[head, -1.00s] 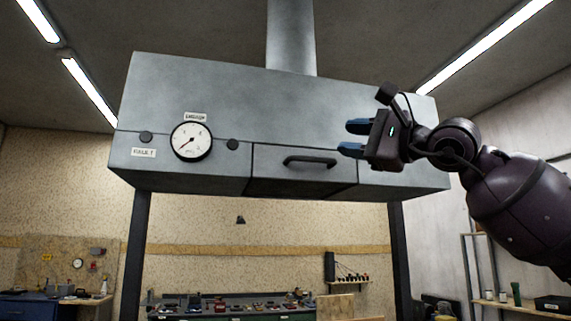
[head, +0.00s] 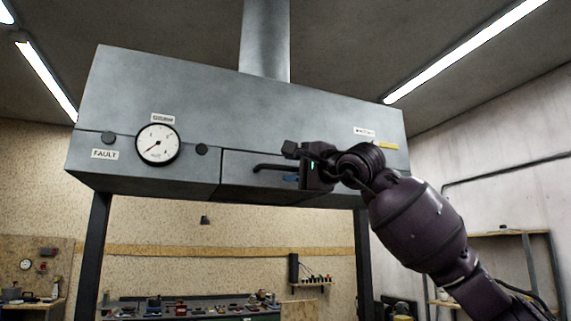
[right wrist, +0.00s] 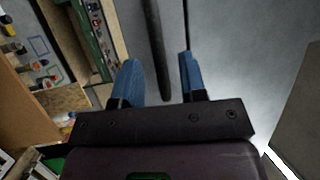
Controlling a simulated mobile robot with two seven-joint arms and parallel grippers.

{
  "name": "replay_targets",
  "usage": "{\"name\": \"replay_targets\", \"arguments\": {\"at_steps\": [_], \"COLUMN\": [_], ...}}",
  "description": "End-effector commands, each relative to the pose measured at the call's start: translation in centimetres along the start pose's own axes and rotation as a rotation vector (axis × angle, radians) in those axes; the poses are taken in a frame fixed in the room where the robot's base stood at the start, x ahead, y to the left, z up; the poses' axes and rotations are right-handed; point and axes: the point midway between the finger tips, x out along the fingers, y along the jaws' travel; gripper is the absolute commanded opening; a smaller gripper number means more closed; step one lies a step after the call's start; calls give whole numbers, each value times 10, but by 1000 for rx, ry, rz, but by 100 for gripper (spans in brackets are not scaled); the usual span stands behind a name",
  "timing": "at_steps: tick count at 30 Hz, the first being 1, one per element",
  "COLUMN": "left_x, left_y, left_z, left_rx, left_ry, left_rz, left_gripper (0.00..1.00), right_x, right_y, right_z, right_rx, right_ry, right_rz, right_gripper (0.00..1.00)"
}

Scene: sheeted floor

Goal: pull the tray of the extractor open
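The extractor (head: 150,85) is a grey metal hood on dark posts. Its tray (head: 237,184) is a panel low in the front, flush with the face, with a dark bar handle (head: 264,167). My right gripper (head: 291,171) is at the right part of the handle, partly hiding it. In the right wrist view the blue fingers of my right gripper (right wrist: 160,76) are apart. The handle (right wrist: 156,45) runs between them, with gaps visible on both sides. My left gripper is not in view.
A gauge (head: 157,144), two dark knobs and a FAULT label (head: 105,154) are left of the tray. A yellow strip (head: 388,146) is at the right. A workbench (head: 190,306) stands under the hood at the back. A shelf (head: 500,234) stands at the right wall.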

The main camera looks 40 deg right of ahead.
Motion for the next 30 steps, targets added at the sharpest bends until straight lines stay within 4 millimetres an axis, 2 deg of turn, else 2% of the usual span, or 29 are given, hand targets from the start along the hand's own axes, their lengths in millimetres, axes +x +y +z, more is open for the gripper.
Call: {"name": "replay_targets", "arguments": {"at_steps": [3, 9, 18, 19, 26, 30], "left_x": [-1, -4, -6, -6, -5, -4], "left_y": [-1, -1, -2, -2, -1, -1], "left_z": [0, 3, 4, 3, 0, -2], "left_rx": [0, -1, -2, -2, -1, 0], "left_ry": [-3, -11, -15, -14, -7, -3], "left_rz": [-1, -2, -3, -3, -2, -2], "left_gripper": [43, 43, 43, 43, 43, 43], "right_x": [15, 29, 31, 31, 31, 31], "right_y": [-2, 0, 1, 1, 1, 1], "right_z": [0, 0, 0, 0, 0, 0], "right_rx": [2, 1, 0, 0, 0, 0], "right_ry": [-2, -1, -1, -1, -1, -1], "right_rz": [-2, 0, 0, 0, 0, 0], "right_gripper": [39, 39, 39, 37, 2, 0]}}
